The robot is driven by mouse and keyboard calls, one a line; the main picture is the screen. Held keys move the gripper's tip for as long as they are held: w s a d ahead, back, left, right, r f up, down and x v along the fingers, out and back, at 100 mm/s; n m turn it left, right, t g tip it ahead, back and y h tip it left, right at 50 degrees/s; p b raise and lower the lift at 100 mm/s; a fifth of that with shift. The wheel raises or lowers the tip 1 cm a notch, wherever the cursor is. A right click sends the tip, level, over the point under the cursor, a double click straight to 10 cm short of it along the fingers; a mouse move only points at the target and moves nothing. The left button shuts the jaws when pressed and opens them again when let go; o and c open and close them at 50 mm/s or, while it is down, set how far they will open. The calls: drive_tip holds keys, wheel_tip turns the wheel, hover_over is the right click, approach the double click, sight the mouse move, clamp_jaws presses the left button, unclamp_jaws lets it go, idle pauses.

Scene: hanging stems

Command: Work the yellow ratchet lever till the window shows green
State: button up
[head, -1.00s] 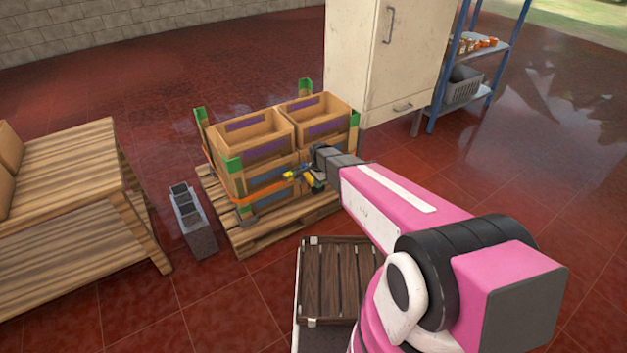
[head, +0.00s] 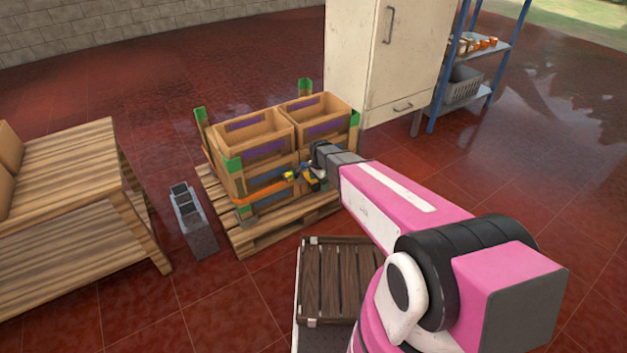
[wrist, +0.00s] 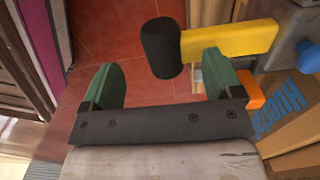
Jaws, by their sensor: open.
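The yellow ratchet lever (wrist: 230,42) with its black grip (wrist: 160,48) shows large in the wrist view. My gripper (wrist: 159,66) is open, with a green-padded finger on each side of the grip's lower end. In the head view the ratchet's yellow part (head: 289,176) is on the near side of the strapped crates, beside my gripper (head: 311,178). The orange strap (head: 250,196) runs around the crates. The window and its colour cannot be made out in either view.
A grey block with compartments (head: 195,222) and a wooden table (head: 75,170) are to the left. A cream cabinet (head: 345,60) and blue shelf (head: 492,50) stand behind. Dark slats (head: 335,280) are in front.

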wheel_tip(320, 180, up, 9)
idle(0.8)
drive_tip(key=shift+f, duration=0.1)
